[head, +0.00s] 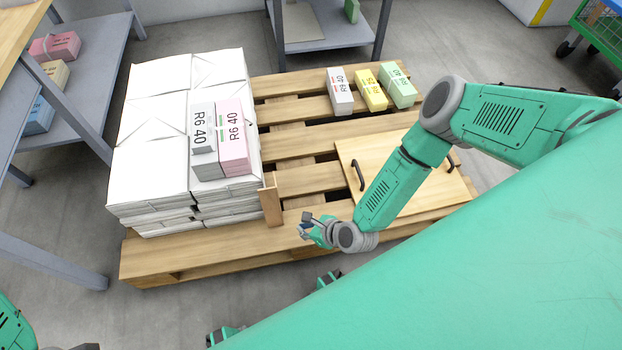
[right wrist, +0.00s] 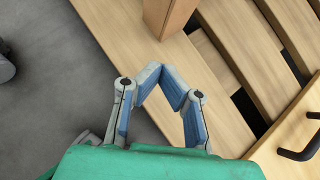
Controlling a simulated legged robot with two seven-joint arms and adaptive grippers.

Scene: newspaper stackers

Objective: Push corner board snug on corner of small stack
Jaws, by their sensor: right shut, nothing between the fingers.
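The small stack (head: 155,150) is white wrapped bundles in layers on the left part of the wooden pallet. The corner board (head: 271,205), a short brown wooden angle, stands roughly upright at the stack's front right corner. I cannot tell whether it touches the bundles. In the right wrist view the board's lower end (right wrist: 166,15) rests on a pallet plank at the top. My right gripper (head: 305,224) is shut and empty, low over the pallet's front edge, right of and nearer than the board, apart from it. Its fingers show in the right wrist view (right wrist: 174,86). My left gripper is out of view.
A grey pack (head: 202,140) and a pink pack (head: 232,140) lie on the stack. A wooden panel with black handles (head: 400,182) lies on the pallet's right. Small packs (head: 370,90) sit at its back. Grey shelving (head: 85,70) stands left.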

